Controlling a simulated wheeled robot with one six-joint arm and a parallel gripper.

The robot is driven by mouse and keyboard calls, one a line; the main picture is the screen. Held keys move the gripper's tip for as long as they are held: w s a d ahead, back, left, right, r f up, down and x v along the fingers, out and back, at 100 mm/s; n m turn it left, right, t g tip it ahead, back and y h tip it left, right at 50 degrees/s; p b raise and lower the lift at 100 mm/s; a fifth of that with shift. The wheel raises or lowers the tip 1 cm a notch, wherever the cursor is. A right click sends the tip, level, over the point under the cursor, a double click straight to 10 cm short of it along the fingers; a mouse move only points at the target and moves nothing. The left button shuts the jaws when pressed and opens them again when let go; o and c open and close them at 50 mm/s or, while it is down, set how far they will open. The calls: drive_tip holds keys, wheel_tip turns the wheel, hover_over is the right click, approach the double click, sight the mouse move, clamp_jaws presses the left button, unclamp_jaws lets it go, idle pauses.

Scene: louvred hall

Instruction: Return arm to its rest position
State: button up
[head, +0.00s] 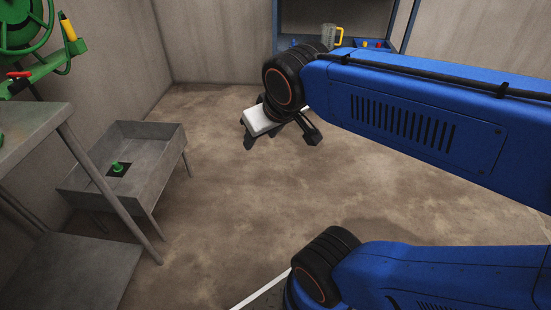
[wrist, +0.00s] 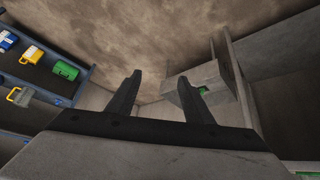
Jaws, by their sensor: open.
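My gripper (head: 279,133) hangs from the end of my blue arm in the upper middle of the head view, above the bare floor. In the wrist view its two dark fingers (wrist: 162,96) stand apart with nothing between them. The gripper is open and empty. My blue arm stretches in from the right of the head view and partly hides the shelf behind it.
A metal sink (head: 150,178) with a green object in it stands at left, beside a metal table (head: 30,128). A green hose reel (head: 28,40) is at upper left. A blue shelf (wrist: 70,98) holds containers and a clear jug (head: 327,36). The middle floor is clear.

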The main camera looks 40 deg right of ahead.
drive_tip(key=s+f+g, duration=0.1)
drive_tip(key=s+f, duration=0.3)
drive_tip(key=s, duration=0.2)
drive_tip(key=shift+g+y, duration=0.3)
drive_tip(key=shift+g, duration=0.1)
